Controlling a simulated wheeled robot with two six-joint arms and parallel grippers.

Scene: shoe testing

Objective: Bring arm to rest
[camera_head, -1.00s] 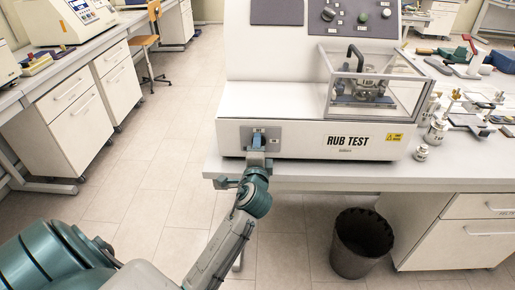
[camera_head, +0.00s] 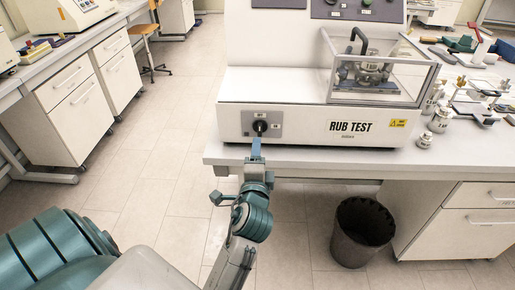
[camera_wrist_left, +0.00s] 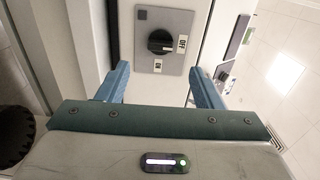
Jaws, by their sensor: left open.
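My left gripper (camera_head: 257,147) is just in front of the rub test machine (camera_head: 285,118), near the table's front edge. Its blue fingers are apart and hold nothing. A black rotary knob (camera_head: 260,127) sits on a grey panel on the machine's lower front. In the left wrist view the knob (camera_wrist_left: 160,41) lies beyond the open left gripper (camera_wrist_left: 160,72), apart from both fingers. The panel has ON and OFF labels; I cannot tell which one the knob points to. My right gripper is not in view.
A clear-walled test chamber (camera_head: 377,75) is on the machine's right side. Small metal weights (camera_head: 440,121) and tools stand on the table (camera_head: 340,163) at the right. A dark bin (camera_head: 362,232) stands on the floor. The floor (camera_head: 165,165) left of the table is open.

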